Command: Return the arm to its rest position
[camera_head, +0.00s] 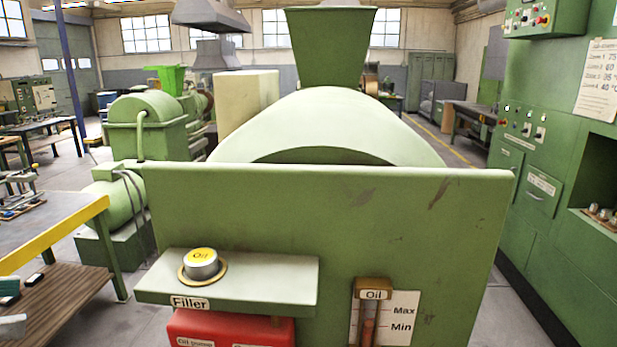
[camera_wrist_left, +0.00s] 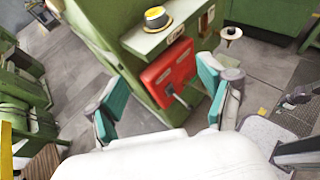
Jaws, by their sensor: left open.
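My left gripper (camera_wrist_left: 160,92) is open and empty in the left wrist view, its two teal-padded fingers spread wide. A small teal and grey part of it (camera_head: 10,306) shows at the lower left edge of the head view, beside the workbench. It is apart from the extruder (camera_head: 400,220) and its oil filler. The oil cap (camera_head: 201,264), silver with a yellow top, sits upright on the filler shelf (camera_head: 285,275). The cap also shows beyond the fingers in the left wrist view (camera_wrist_left: 156,18). My right gripper is not in view.
A workbench with a yellow edge (camera_head: 60,235) stands at the left. A red box (camera_head: 230,330) is under the filler shelf, with an oil gauge (camera_head: 371,310) to its right. A green control cabinet (camera_head: 560,200) stands at the right. Grey floor (camera_wrist_left: 75,70) lies left of the extruder.

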